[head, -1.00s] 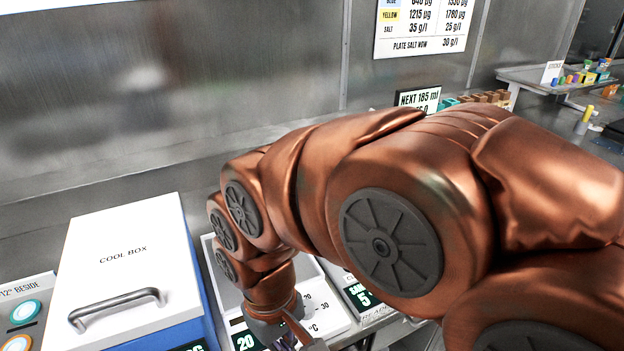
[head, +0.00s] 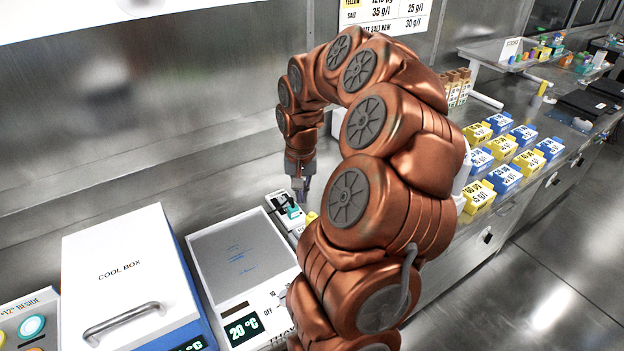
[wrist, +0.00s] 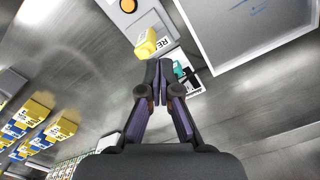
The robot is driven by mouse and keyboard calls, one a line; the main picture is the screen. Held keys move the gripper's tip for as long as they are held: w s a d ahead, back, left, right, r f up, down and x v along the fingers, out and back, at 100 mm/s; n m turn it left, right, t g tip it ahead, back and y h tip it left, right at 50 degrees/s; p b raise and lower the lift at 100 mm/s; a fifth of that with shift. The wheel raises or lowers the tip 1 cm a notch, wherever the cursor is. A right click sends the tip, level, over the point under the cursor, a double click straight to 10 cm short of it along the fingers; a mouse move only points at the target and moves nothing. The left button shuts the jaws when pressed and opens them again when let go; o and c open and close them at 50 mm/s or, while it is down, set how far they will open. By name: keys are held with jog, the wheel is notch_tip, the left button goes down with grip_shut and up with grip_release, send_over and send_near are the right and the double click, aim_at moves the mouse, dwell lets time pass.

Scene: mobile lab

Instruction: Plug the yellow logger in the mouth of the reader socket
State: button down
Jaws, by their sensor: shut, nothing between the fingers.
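The yellow logger (wrist: 148,46) shows in the wrist view just ahead of my fingertips, beside a white label. In the head view a small yellow part (head: 311,217) shows next to my arm, mostly hidden behind it. The reader (head: 284,207) is a small light unit with a teal part on it, below my gripper; in the wrist view the teal part (wrist: 180,69) is right of the fingers. The socket mouth cannot be made out. My gripper (head: 300,198) points down; in the wrist view its fingers (wrist: 158,66) are together and hold nothing.
A white hot plate (head: 200,246) reading 20 °C stands left of the reader. The cool box (head: 128,270) is further left. Several yellow and blue boxes (head: 500,160) stand on the bench at right. A steel wall (head: 130,150) runs behind.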

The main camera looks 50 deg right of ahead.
aim_at(312, 214)
jog(key=d, duration=0.2)
jog(key=d+m, duration=0.1)
jog(key=shift+s+d+f, duration=0.1)
jog(key=shift+s+f, duration=0.2)
jog(key=shift+f, duration=3)
jog(key=shift+f+b, duration=0.6)
jog(key=shift+b, duration=0.3)
jog(key=shift+r, duration=0.15)
jog(key=shift+r+b, duration=0.4)
jog(key=shift+r, duration=0.8)
notch_tip(312, 214, up, 12)
